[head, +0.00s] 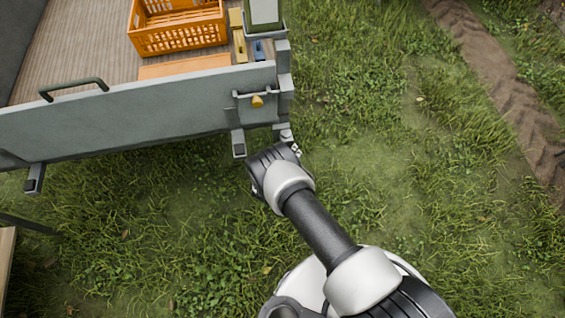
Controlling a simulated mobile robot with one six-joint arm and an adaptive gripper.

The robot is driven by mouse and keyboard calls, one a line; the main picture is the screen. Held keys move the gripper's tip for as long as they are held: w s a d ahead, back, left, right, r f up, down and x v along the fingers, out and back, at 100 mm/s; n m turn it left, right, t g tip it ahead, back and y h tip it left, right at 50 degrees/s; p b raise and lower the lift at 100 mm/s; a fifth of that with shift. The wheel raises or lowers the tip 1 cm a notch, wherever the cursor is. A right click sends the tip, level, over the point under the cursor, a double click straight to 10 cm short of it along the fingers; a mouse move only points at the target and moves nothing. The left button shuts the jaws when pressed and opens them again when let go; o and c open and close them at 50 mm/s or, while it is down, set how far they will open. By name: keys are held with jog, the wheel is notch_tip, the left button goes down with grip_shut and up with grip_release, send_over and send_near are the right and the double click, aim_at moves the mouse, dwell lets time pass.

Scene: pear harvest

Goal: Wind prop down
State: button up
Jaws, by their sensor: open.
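The grey trailer (140,118) fills the upper left, with its side board upright. I cannot clearly make out a prop or its crank; a small grey fitting (286,133) shows under the trailer's near right corner, and anything below it is hidden by my arm. My gripper (294,149) is at the end of my arm, just below that corner and close to the fitting. It is open, and nothing shows between its fingers. Its fingertips are small and partly hidden, so I cannot tell whether they touch the fitting.
A latch with a yellow knob (257,101) sits on the board near the corner. An orange crate (180,38) stands on the trailer's wooden deck. Grass to the right is open, with a muddy rut (495,75) beyond.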

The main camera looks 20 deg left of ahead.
jog(key=v, duration=1)
jog(key=shift+s, duration=0.25)
jog(key=shift+r, duration=0.15)
